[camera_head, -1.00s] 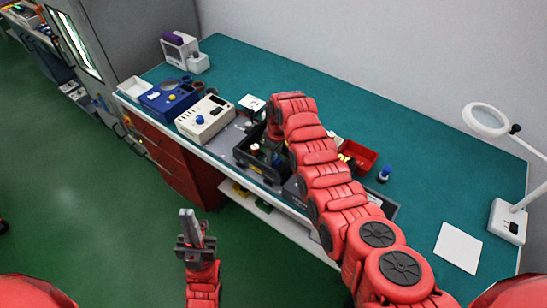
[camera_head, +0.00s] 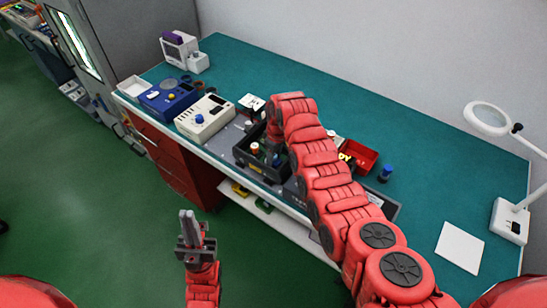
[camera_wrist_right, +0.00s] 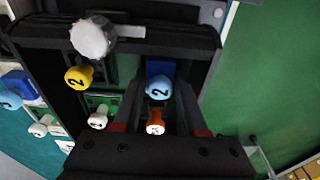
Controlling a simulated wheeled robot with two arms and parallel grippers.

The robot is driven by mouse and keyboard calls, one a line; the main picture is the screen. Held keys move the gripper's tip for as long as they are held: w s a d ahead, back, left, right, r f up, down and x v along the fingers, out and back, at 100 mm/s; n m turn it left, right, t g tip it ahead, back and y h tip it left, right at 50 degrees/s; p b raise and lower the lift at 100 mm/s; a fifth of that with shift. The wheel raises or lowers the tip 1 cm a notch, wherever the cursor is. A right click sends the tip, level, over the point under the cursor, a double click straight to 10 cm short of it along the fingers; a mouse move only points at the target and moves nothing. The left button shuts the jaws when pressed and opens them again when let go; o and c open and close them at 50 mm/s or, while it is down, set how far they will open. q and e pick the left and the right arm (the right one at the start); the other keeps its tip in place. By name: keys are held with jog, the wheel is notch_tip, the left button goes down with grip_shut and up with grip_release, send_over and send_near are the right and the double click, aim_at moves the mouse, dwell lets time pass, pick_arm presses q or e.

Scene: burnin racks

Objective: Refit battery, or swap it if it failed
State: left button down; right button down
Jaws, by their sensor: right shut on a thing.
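My right gripper (camera_wrist_right: 158,92) is shut around a light-blue knob marked 2 (camera_wrist_right: 158,88), with a dark blue part behind it. A white-and-orange knob (camera_wrist_right: 155,123) shows between the fingers, closer to the palm. The black tray (camera_head: 254,166) on the bench also holds a yellow knob marked 2 (camera_wrist_right: 78,77) and a white knob (camera_wrist_right: 97,121). In the head view my right arm hides its gripper and part of the tray. My left gripper (camera_head: 190,222) is over the floor in front of the bench, its fingers close together and empty.
A cream box with a blue knob (camera_head: 206,117) and a blue tester (camera_head: 168,98) stand left of the tray. A red bin (camera_head: 366,158) stands to its right. A lamp (camera_head: 507,218) and white sheet (camera_head: 459,247) are far right.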

jog(key=shift+f+b, duration=0.1)
jog(key=shift+b, duration=0.2)
dwell(0.4)
jog(key=shift+s, duration=0.1)
jog(key=shift+c, duration=1.8)
grip_release()
jog(key=shift+f, duration=0.1)
jog(key=shift+r, duration=0.65)
notch_tip(320, 180, up, 2)
jog(key=shift+r+p, duration=0.1)
jog(key=shift+p, duration=0.25)
jog(key=shift+r, duration=0.85)
jog(key=shift+r, duration=0.1)
